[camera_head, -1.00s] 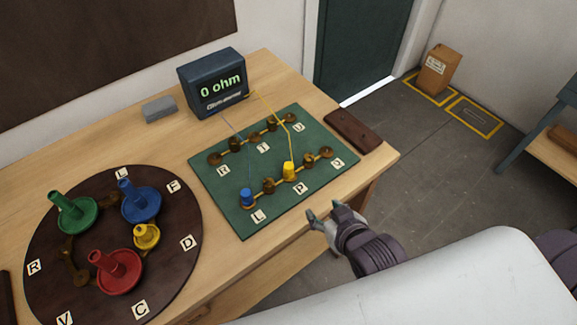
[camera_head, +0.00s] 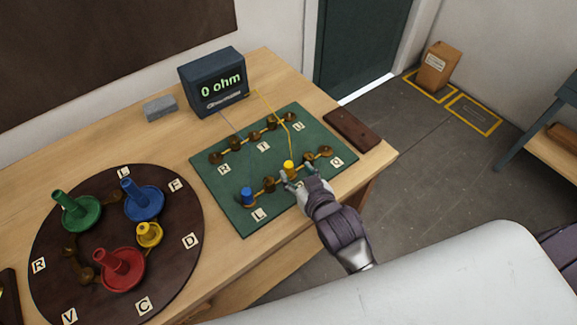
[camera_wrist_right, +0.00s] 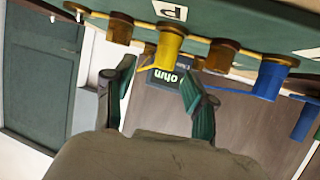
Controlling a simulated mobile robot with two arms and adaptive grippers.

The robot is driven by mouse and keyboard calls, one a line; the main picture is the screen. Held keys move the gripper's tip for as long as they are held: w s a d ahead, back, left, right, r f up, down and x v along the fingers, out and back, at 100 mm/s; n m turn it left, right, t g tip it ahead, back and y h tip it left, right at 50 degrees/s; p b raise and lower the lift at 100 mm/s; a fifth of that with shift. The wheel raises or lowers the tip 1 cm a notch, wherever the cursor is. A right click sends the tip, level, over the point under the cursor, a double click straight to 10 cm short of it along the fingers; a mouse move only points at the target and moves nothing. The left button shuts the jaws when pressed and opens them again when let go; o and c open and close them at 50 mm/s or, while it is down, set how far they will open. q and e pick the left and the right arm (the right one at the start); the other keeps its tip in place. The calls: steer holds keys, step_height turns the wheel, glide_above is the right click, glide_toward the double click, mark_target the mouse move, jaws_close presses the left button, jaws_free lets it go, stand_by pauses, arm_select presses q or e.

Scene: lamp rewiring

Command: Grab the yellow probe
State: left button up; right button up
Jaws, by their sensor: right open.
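The yellow probe (camera_head: 289,167) stands on the front row of brass posts on the green board (camera_head: 222,190), with a yellow wire running back to the meter. My right gripper (camera_head: 290,183) is open, just in front of the probe on its near side. In the right wrist view the yellow probe (camera_wrist_right: 168,48) shows just beyond and above the two spread fingertips (camera_wrist_right: 160,75); nothing is between them. The blue probe (camera_head: 247,197) stands at the left end of the same row and also shows in the wrist view (camera_wrist_right: 270,78). My left gripper is not in view.
The meter (camera_head: 213,82) reads "0 ohm" at the back. A grey block (camera_head: 160,109) lies left of it. A round dark board (camera_head: 185,215) with colored pegs is at the left. A brown block (camera_head: 352,130) lies right of the green board. Brass posts flank the yellow probe closely.

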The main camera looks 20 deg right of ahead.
mark_target(291, 169)
steer(key=x, duration=0.3)
steer(key=p+x, duration=0.1)
steer(key=x, duration=0.1)
steer(key=shift+s+a+f, duration=0.1)
steer(key=shift+a+f, duration=0.15)
steer(key=shift+a, duration=0.05)
steer(key=shift+s, duration=0.1)
jaws_close()
